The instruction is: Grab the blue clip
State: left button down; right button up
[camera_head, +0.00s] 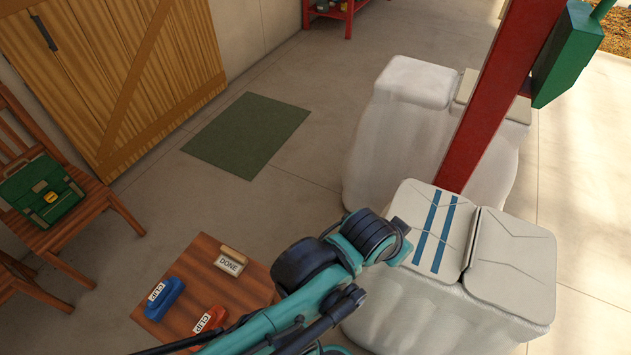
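The blue clip (165,300) lies on the small wooden table (205,282) at the lower left, with a white label reading CLIP. It stands clear of my arm in the picture. A teal and black arm of mine crosses the lower middle, over the table's right side. I see no gripper fingers on it, and I cannot tell from this view which arm it is. Neither gripper shows.
A red clip (209,322) and a wooden block with a DONE label (230,262) share the table. White sacks (430,295) stand right of my arm, by a red post (490,100). A wooden chair (75,235) holds a green bag (42,192). Floor around the green mat (247,134) is free.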

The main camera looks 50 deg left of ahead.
aim_at(167, 293)
jog(key=l+u, duration=0.1)
jog(key=u, duration=0.4)
jog(key=k+l+u, duration=0.1)
jog(key=u, duration=0.35)
jog(key=l+u, duration=0.1)
jog(key=u, duration=0.4)
jog(key=i+j+u, duration=0.2)
jog(key=u, duration=1.85)
jog(key=k+j+z, duration=0.1)
jog(key=j+z, duration=0.3)
jog(key=k+j+z, duration=0.15)
jog(key=j+z, duration=1)
jog(key=z, duration=0.15)
jog(key=j+z, duration=0.45)
jog(key=k+j+z, duration=0.1)
jog(key=j+z, duration=0.15)
jog(key=z, duration=0.2)
